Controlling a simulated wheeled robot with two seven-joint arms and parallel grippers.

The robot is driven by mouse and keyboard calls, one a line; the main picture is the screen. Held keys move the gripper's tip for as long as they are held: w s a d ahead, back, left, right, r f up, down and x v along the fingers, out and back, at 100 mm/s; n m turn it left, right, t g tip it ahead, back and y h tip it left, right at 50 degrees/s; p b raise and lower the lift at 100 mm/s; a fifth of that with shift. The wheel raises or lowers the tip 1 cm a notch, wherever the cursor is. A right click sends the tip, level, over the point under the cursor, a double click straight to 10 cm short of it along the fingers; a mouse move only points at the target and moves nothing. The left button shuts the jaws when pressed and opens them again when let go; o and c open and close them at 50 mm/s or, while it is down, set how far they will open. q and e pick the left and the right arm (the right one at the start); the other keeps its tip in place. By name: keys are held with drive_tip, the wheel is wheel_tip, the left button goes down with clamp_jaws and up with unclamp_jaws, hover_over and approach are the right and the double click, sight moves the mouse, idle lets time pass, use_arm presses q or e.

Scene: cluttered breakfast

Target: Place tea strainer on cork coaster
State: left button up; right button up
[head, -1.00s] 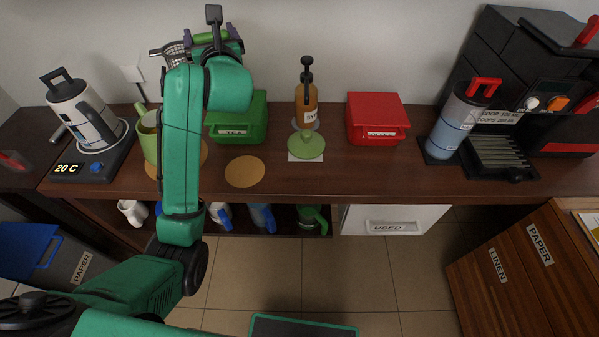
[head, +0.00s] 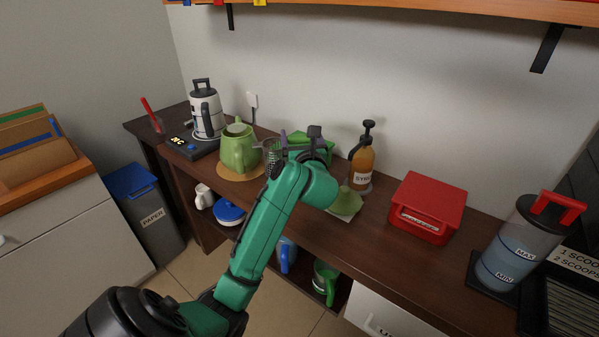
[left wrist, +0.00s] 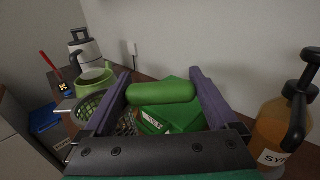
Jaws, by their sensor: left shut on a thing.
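My left gripper (head: 304,143) is shut on the green handle of the tea strainer. The strainer's grey mesh basket (head: 272,156) hangs out to the left of the gripper, close to the green teapot in the picture; its exact height is hard to tell. The left wrist view shows the handle between the purple fingers (left wrist: 160,93) and the mesh basket (left wrist: 98,108) at left. A round cork mat (head: 226,171) lies under the teapot. The bare cork coaster seen earlier is hidden now, apparently behind my left arm. My right gripper is not in view.
The green teapot (head: 240,150) and a kettle (head: 207,112) stand to the left. A green box (head: 306,143) is behind the gripper.

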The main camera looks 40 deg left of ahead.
use_arm(q)
wheel_tip(320, 180, down, 9)
drive_tip(key=b, duration=0.1)
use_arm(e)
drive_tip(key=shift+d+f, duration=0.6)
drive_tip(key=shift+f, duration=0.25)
use_arm(q)
drive_tip(key=shift+d+f, duration=0.1)
drive_tip(key=o, duration=1.5)
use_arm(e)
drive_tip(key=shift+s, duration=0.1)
use_arm(q)
drive_tip(key=b+v, duration=0.1)
drive_tip(key=v, duration=1.1)
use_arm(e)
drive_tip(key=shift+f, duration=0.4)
